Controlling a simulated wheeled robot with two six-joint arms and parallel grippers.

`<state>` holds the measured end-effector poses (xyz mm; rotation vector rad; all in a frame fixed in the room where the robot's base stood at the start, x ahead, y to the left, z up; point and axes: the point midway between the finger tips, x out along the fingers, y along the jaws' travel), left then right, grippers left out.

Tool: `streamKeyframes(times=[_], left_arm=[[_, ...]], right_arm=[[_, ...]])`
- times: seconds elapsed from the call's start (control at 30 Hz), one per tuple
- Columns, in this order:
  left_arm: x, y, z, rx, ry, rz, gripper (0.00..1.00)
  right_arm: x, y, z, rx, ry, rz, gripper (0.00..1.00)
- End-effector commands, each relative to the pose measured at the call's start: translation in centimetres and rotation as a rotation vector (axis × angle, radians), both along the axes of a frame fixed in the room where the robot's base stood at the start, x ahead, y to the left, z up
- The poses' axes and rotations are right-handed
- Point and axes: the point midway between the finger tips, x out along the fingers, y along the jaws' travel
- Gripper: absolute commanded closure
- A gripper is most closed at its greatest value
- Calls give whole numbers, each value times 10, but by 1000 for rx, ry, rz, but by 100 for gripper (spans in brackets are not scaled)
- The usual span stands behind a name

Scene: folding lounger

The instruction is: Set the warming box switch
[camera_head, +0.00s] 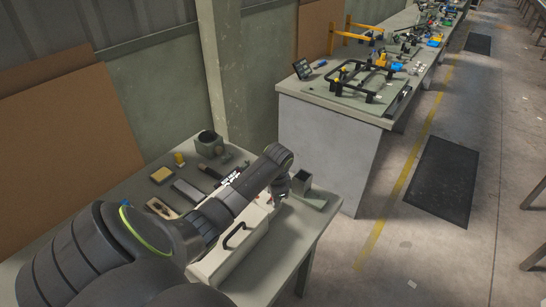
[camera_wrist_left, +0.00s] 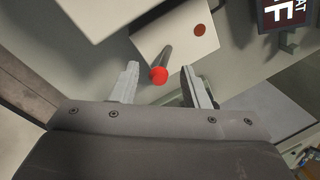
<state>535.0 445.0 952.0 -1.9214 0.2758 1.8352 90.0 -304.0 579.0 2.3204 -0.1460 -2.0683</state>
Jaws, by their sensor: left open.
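The warming box (camera_head: 228,252) is a cream box with a black handle on the near bench, partly hidden by my left arm in the head view. In the left wrist view, a lever switch with a red round tip (camera_wrist_left: 159,75) stands out from a pale plate (camera_wrist_left: 178,45) that bears a dark red dot. My left gripper (camera_wrist_left: 160,67) is open, with one finger on each side of the red tip and visible gaps on both sides. In the head view its fingers are too small to make out. My right gripper is out of view.
A dark sign (camera_wrist_left: 287,14) with lit letters, partly cut off, is beside the plate. Small blocks, a yellow item (camera_head: 179,159) and a dark cup (camera_head: 209,144) stand on the bench (camera_head: 140,187). A second bench (camera_head: 335,150) with frames stands beyond, past a gap.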

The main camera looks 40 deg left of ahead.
Motion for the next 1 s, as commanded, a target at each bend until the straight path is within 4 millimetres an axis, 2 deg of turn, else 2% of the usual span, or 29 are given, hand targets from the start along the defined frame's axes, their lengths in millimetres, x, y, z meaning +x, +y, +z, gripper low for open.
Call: streamKeyframes(times=[0.13,0.53,0.83,1.0], left_arm=[[1,2,-13,-1,0,0,58],[2,3,-18,0,-1,-1,60],[2,3,-18,0,-1,0,99],[2,2,-18,-1,0,0,100]], right_arm=[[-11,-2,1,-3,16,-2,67],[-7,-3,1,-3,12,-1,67],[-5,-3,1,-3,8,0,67],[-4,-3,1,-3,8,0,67]])
